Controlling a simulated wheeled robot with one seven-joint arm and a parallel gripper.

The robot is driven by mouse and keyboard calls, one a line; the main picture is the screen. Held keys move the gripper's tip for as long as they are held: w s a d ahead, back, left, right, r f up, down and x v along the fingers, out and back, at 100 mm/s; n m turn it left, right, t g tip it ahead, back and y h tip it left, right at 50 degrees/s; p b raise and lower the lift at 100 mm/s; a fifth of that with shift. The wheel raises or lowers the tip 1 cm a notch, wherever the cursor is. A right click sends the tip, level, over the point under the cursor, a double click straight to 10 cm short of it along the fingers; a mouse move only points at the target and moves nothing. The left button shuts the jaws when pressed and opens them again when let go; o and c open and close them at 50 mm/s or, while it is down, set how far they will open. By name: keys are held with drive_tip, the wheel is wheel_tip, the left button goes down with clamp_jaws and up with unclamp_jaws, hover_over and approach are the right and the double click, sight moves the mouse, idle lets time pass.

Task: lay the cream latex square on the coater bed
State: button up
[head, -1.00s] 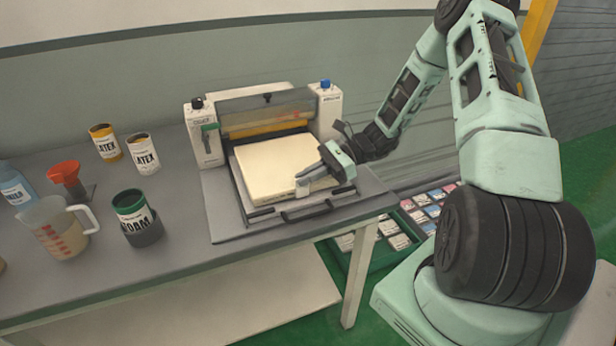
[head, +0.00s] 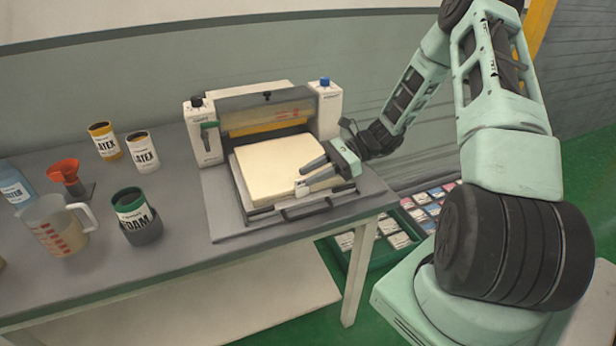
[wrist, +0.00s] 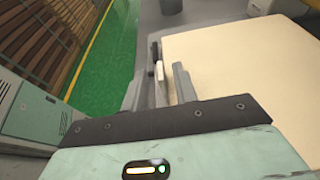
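The cream latex square (head: 280,165) lies flat-looking on the grey coater bed (head: 237,203), in front of the machine's roller opening. In the wrist view the square (wrist: 240,75) fills the right side. My gripper (head: 314,177) is at the square's right front corner. Its two fingers stand apart. In the wrist view a small pale tab (wrist: 159,76) shows in the gap of my gripper (wrist: 158,88), with space at its sides. I cannot tell whether the tab belongs to the square or the bed. The square's underside is hidden.
The coater's end posts (head: 204,135) stand behind the bed, and a dark handle (head: 306,210) is at its front. A foam can (head: 131,215), latex cans (head: 142,152), a jug (head: 57,228) and an orange funnel (head: 65,173) stand left. A crate (head: 392,240) sits beyond the table's right edge.

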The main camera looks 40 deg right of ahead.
drive_tip(key=b+v, duration=0.1)
drive_tip(key=v, duration=0.9)
drive_tip(key=shift+b, duration=0.4)
drive_tip(key=s+a+r+n+g+h, duration=0.2)
drive_tip(key=a+n+g+h, duration=0.3)
drive_tip(key=a, duration=0.6)
drive_tip(key=s+a+r+n+g+h, duration=0.1)
drive_tip(key=s+a+r+n+g, duration=0.15)
drive_tip(key=a+n, duration=0.65)
drive_tip(key=s+a+r+n+t+h, duration=0.3)
drive_tip(key=s+a+n+h, duration=0.4)
drive_tip(key=s+a+n, duration=0.7)
drive_tip(key=s+a, duration=0.1)
drive_tip(key=s, duration=0.1)
drive_tip(key=shift+s+n, duration=0.35)
drive_tip(key=shift+n, duration=0.05)
drive_tip(key=shift+t, duration=0.25)
